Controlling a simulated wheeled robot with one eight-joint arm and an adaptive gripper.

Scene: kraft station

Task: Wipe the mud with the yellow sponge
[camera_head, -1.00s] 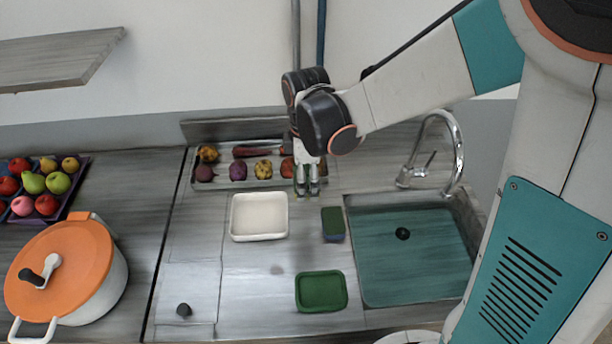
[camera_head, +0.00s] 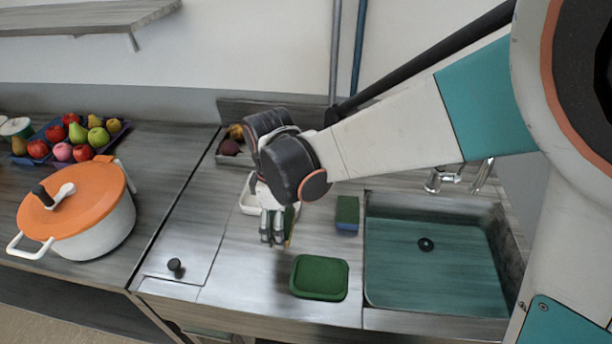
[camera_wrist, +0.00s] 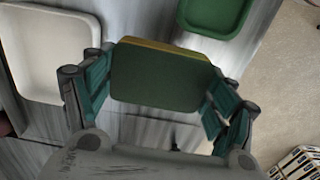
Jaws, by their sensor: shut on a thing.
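My gripper (camera_head: 273,240) is shut on the yellow sponge, above the counter between the white tray and the green tray. In the wrist view the sponge (camera_wrist: 160,78) lies between my two fingers (camera_wrist: 157,103), its dark green face toward the camera and a yellow edge along the top. In the head view only a thin strip of the sponge (camera_head: 290,222) shows beside the fingers. I cannot tell whether it touches the counter. I cannot make out the mud clearly; a faint dark smudge (camera_head: 284,287) left of the green tray may be shadow.
The green tray (camera_head: 320,278) lies right of my gripper. The white tray (camera_head: 246,203) is partly hidden behind it. A green-and-blue sponge (camera_head: 347,214) lies by the sink (camera_head: 440,262). An orange-lidded pot (camera_head: 75,205) stands left. The counter's front left has a small dark knob (camera_head: 175,266).

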